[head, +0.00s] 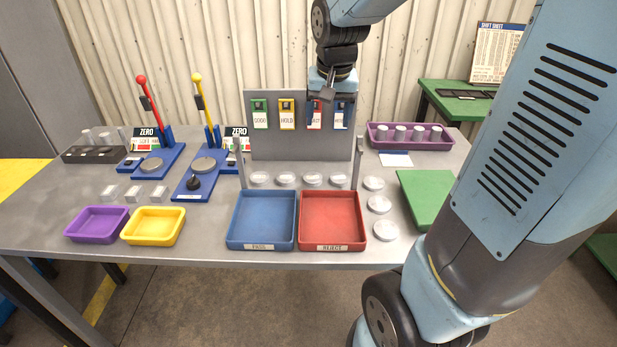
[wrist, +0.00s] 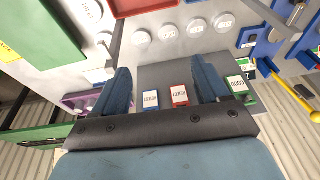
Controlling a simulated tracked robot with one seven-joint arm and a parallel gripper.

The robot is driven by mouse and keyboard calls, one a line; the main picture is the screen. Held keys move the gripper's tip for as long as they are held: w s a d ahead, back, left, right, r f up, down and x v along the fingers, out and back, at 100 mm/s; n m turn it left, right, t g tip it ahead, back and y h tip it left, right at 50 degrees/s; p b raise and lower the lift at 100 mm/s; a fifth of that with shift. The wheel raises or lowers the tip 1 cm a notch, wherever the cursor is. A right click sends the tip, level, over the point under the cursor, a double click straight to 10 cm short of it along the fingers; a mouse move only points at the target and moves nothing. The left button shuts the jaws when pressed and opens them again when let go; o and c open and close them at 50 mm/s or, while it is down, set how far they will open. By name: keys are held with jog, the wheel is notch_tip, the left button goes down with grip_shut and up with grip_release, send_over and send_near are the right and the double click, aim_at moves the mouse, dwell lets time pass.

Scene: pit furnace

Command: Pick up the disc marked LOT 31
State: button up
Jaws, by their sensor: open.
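Several pale round discs lie on the grey table. A row of them, with one disc (head: 313,180) near its right end, lies between the tag board and the trays. Three more stand in a column at the right, including the middle disc (head: 379,204). The row also shows in the wrist view, with one disc (wrist: 168,33) near its middle. The disc lettering is too small to read, so I cannot tell which is LOT 31. My gripper (head: 328,94) is open and empty, high by the top of the board. Its spread fingers show in the wrist view (wrist: 162,84).
The grey board (head: 300,147) with coloured tags stands behind the row, with upright posts beside it. A blue tray (head: 233,232) and red REJECT tray (head: 362,233) lie in front. Lever presses (head: 152,165) stand left; a purple rack (head: 410,145) and green plate (head: 425,195) lie right.

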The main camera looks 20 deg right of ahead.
jog(key=m+g, duration=0.2)
send_near(313, 177)
jog(key=f, duration=0.8)
jog(key=shift+w+f, duration=0.2)
jog(key=shift+w, duration=0.2)
jog(key=c, duration=1.1)
